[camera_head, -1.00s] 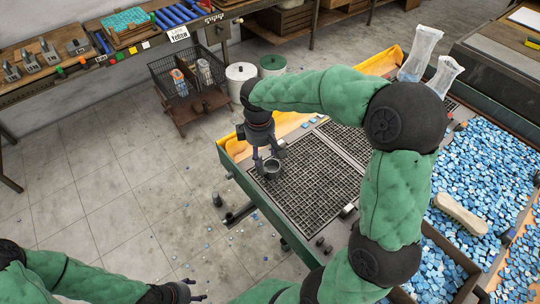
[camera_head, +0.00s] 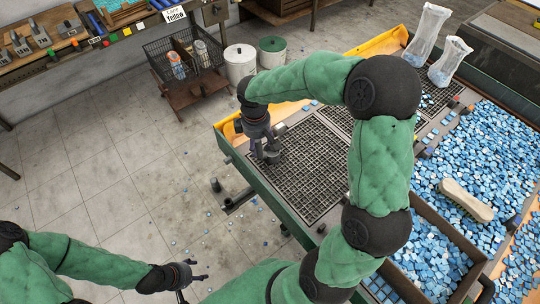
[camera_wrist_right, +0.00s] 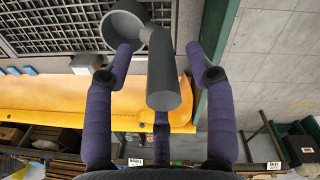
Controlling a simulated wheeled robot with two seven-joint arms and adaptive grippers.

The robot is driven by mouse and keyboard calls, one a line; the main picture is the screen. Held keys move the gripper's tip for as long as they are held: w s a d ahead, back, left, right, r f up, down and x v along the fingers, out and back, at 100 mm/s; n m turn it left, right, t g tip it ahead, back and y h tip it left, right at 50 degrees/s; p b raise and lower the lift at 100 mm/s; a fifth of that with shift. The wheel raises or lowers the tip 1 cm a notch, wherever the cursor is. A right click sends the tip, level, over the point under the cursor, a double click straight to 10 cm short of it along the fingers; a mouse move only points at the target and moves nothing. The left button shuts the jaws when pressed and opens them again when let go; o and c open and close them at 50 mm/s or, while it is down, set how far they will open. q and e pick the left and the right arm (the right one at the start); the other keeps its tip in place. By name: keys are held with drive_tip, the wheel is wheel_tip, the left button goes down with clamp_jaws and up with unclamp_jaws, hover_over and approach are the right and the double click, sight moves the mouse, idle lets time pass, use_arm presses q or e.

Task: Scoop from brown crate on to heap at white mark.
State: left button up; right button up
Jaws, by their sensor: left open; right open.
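The brown crate (camera_head: 452,232) stands at the lower right in the head view, partly behind my right arm, with blue tiles inside. A wide heap of blue tiles (camera_head: 490,150) lies beyond it. I cannot make out a white mark. A dark grey scoop (camera_wrist_right: 162,75) with a round cup is between the fingers of my right gripper (camera_wrist_right: 162,85) in the right wrist view. In the head view my right gripper (camera_head: 266,152) is at the grid's left edge, open around the scoop. My left gripper (camera_head: 195,274) is open and empty over the floor at lower left.
A dark metal grid (camera_head: 305,175) covers the near part of the green-sided table. A beige block-like tool (camera_head: 466,200) lies on the tiles. Two clear bags (camera_head: 428,35) stand at the back. A wire basket cart (camera_head: 185,65) and bins (camera_head: 240,65) are on the floor.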

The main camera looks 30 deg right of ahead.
wheel_tip(320, 180, down, 3)
drive_tip(key=shift+w+r+b, duration=0.1)
drive_tip(key=shift+r+b, duration=0.1)
drive_tip(key=shift+b, duration=0.1)
clamp_jaws()
drive_tip(key=shift+r, duration=0.15)
